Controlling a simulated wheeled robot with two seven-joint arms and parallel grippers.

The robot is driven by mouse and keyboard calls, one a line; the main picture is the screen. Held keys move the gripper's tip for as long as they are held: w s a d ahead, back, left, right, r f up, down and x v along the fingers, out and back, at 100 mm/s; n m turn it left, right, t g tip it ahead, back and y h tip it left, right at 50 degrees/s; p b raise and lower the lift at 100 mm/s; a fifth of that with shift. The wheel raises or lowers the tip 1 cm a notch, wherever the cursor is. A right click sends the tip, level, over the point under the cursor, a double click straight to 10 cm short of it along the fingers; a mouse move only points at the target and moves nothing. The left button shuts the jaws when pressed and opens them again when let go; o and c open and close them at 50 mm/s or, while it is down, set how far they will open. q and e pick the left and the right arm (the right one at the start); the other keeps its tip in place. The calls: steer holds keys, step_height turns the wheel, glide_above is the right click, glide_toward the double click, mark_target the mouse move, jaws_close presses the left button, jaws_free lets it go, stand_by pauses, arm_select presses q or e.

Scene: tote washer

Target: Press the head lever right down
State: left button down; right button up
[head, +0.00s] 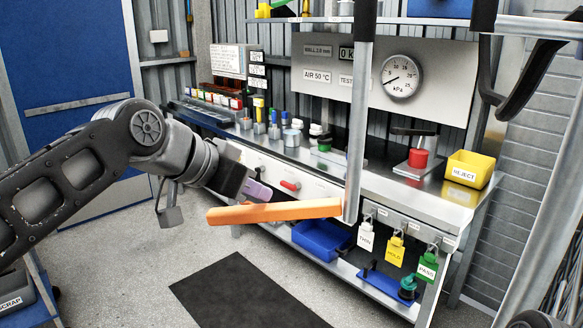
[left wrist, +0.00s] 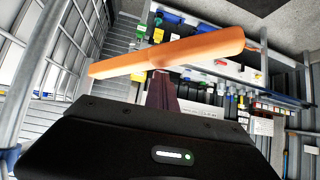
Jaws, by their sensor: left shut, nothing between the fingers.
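The head lever is most likely the long orange bar (head: 272,212). In the head view it runs out leftward from a grey upright post (head: 358,120), nearly level, its free end slightly lower. My left gripper (head: 258,191) is shut and empty, with its fingertips at the far upper edge of the bar's middle. In the left wrist view the orange bar (left wrist: 175,54) crosses just beyond the shut fingertips (left wrist: 161,78). I cannot tell whether they touch it. My right gripper is in neither view.
Behind the bar stands a steel bench (head: 330,170) with a pressure gauge (head: 401,77), bottles and a yellow REJECT bin (head: 469,169). Coloured tags (head: 396,249) hang from its front. A black mat (head: 245,293) lies on the floor. A blue door (head: 68,60) is at left.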

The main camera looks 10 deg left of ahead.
mark_target(250, 218)
arm_select(q)
steer(key=shift+f+b, duration=2.45)
steer(key=shift+f, duration=0.6)
step_height(250, 218, up, 19)
steer(key=p, duration=1.6)
steer(key=shift+r, duration=0.15)
